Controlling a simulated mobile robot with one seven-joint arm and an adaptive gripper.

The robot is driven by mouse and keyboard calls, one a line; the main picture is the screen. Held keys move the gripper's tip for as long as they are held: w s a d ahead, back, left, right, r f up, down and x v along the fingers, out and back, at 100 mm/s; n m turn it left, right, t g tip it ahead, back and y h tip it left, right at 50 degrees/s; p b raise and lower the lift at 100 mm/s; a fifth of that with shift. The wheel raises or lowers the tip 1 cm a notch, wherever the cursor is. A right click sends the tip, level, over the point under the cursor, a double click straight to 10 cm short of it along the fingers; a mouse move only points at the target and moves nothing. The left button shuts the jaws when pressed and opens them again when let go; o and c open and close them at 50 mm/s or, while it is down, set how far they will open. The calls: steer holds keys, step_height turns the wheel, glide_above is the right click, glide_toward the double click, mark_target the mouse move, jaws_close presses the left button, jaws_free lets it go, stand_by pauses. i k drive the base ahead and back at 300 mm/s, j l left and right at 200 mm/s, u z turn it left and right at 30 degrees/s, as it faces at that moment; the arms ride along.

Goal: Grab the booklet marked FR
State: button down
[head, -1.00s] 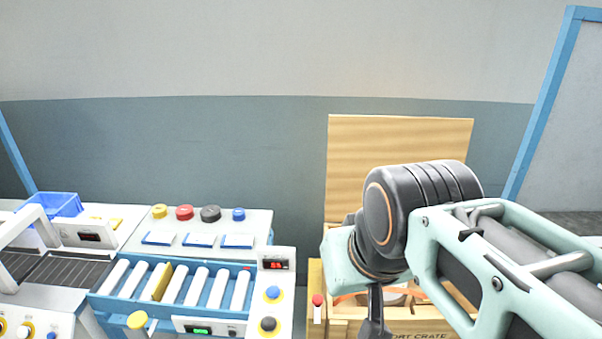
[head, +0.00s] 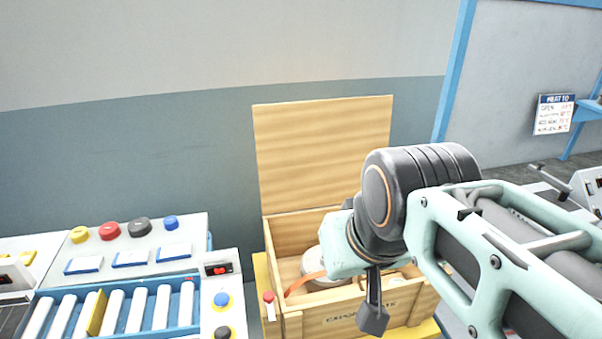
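My gripper (head: 373,318) hangs down in front of the open wooden crate (head: 330,325), at the lower middle of the head view. It is dark and seen edge-on, so whether its fingers are open or shut does not show. I can make out no booklet marked FR. The crate has its lid (head: 322,150) raised at the back. Inside it are a whitish round object (head: 318,262) and an orange strap-like piece (head: 303,282). My arm hides the crate's right part.
A roller conveyor (head: 115,310) and a panel with coloured buttons (head: 140,240) stand at the left. A control box (head: 218,290) is beside the crate.

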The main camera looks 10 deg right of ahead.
mark_target(166, 253)
steer(key=z, duration=0.35)
steer(key=u, duration=1.3)
